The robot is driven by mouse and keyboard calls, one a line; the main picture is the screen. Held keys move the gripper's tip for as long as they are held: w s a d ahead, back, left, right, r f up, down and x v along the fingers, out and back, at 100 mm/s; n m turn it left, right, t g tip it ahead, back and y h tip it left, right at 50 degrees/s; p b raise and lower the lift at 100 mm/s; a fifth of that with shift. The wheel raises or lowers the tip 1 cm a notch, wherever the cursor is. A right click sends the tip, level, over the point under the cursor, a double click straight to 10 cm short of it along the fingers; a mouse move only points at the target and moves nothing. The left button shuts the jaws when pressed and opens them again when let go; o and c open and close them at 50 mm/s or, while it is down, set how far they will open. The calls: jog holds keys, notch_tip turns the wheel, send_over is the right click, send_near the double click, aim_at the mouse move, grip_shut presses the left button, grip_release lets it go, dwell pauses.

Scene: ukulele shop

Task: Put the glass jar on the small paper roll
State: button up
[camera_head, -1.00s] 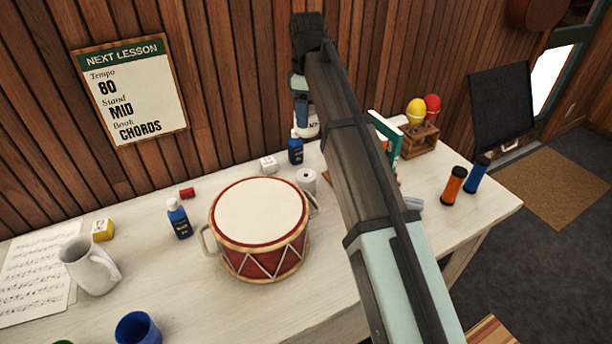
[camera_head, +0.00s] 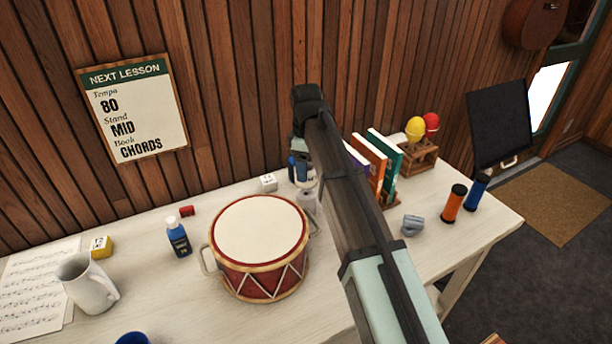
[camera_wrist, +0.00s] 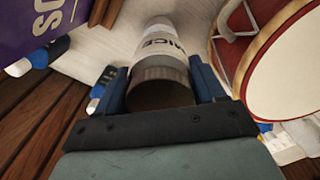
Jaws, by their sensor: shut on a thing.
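The glass jar (camera_wrist: 160,85), with a brown end toward the camera and a pale lettered label, sits between the blue fingers of my gripper (camera_wrist: 160,88) in the wrist view. My gripper is shut on it. The small white paper roll (camera_head: 308,202) stands on the table just right of the drum's upper edge in the head view. My gripper (camera_head: 304,172) is low, right above the roll, and my arm partly covers both. I cannot tell whether the jar touches the roll.
The red drum (camera_head: 260,240) stands close at the left of the roll. A white die (camera_head: 268,182) and a blue bottle (camera_head: 291,168) are close behind. Books (camera_head: 384,160) stand to the right. A grey object (camera_head: 412,225) lies at the front right, with bare table around it.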

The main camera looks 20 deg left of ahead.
jog(key=shift+f, duration=1.75)
jog(key=shift+f, duration=0.1)
jog(key=o, duration=1.3)
notch_tip(320, 180, up, 12)
jog(key=shift+r, duration=0.1)
